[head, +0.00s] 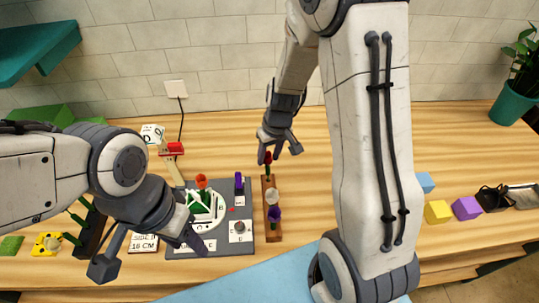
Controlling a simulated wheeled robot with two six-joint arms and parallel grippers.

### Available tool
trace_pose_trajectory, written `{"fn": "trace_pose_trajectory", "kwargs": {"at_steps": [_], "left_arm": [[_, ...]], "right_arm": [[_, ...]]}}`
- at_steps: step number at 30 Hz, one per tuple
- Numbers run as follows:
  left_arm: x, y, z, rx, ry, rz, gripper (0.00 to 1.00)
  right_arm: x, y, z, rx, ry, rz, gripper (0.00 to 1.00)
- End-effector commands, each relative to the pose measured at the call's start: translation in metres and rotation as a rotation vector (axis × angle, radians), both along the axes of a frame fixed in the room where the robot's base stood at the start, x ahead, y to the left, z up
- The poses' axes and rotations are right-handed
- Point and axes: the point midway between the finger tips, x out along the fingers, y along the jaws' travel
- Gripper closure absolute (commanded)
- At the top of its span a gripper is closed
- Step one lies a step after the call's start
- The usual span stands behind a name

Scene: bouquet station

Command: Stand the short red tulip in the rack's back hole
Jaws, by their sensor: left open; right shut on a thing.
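The narrow brown rack (274,236) stands on the table near the middle, running front to back. A white flower (273,196) and a purple flower (274,214) stand along it. My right gripper (276,154) is over the rack's back end, shut on the red tulip (268,157). The tulip looks upright, its green stem pointing down to the back end. I cannot tell whether the stem is inside the back hole, which is hidden. My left gripper (150,252) is open and empty, low in front of the grey board's left side.
Blue, yellow (438,211) and purple (466,208) blocks sit at the right. A potted plant (511,104) stands at the far right. Table behind the rack is clear.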

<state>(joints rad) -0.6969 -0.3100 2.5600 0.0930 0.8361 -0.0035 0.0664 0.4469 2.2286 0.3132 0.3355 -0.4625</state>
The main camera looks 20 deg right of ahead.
Motion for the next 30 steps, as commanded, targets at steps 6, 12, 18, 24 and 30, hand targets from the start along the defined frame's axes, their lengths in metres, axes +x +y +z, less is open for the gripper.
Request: {"fn": "trace_pose_trajectory", "kwargs": {"at_steps": [6,12,18,24,30], "left_arm": [[0.0,0.0,0.0001,0.0,0.0,0.0,0.5],[0.0,0.0,-0.0016,0.0,0.0,0.0,0.5],[0.0,-0.0001,-0.0048,0.0,0.0,0.0,0.5],[0.0,0.0,-0.0076,0.0,0.0,0.0,0.5],[0.0,0.0,-0.0079,0.0,0.0,0.0,0.5]], "right_arm": [[0.0001,0.0,0.0002,0.0,0.0,0.0,0.8],[0.0001,0.0,-0.0013,0.0,0.0,0.0,0.8],[0.0001,0.0,-0.0042,0.0,0.0,0.0,0.8],[0.0002,0.0,-0.0067,0.0,0.0,0.0,0.8],[0.0001,0.0,-0.0068,0.0,0.0,0.0,0.8]]}}
